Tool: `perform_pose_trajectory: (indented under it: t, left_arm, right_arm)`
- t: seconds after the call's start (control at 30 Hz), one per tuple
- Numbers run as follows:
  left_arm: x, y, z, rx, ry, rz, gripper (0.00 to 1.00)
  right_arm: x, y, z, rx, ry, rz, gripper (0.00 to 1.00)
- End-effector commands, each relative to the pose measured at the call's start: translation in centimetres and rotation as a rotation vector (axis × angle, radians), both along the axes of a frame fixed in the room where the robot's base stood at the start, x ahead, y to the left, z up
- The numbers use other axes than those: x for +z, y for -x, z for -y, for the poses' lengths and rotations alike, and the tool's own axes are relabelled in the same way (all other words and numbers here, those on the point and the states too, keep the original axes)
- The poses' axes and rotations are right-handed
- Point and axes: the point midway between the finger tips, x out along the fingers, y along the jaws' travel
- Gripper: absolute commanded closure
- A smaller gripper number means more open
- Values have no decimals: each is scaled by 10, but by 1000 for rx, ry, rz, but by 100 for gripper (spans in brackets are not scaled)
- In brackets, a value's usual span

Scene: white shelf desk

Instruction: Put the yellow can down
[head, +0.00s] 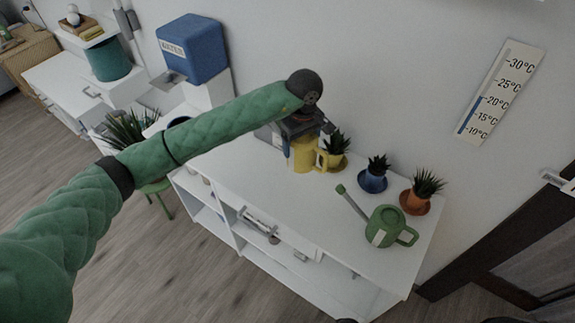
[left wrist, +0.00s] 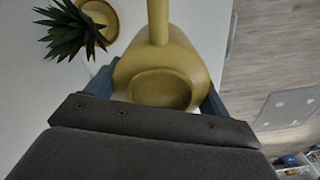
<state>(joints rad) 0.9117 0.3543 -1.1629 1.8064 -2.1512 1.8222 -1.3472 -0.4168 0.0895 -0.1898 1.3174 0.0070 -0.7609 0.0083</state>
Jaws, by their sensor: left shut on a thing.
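The yellow can (head: 303,158) is a yellow watering can over the back left part of the white shelf desk (head: 290,200). My left gripper (head: 301,132) reaches it from above and is shut on it. In the left wrist view the can (left wrist: 165,62) sits between the two blue-grey fingers of the gripper (left wrist: 160,92), its spout pointing up the picture. I cannot tell whether its base touches the desk top. My right gripper is not in view.
A plant in a yellow pot (head: 334,158) stands close to the can's right. Further right are a blue potted plant (head: 373,182), an orange potted plant (head: 415,201) and a green watering can (head: 384,227). The desk top's front middle is clear.

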Motion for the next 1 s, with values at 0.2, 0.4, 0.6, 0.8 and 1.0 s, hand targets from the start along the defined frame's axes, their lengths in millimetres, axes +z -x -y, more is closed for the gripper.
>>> perform_pose_trajectory:
  t: [0.2,0.4,0.6,0.8,1.0]
  left_arm:
    - [0,1,-4,112,-1,0,47]
    - [-13,2,-4,137,-1,-3,47]
    - [-41,2,-4,136,-1,-3,47]
    - [-59,1,-4,134,0,0,47]
    - [-75,2,-4,134,-1,-3,47]
  right_arm:
    - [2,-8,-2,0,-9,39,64]
    - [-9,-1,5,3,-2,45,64]
    - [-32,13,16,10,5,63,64]
    - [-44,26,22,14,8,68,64]
    - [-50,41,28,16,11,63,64]
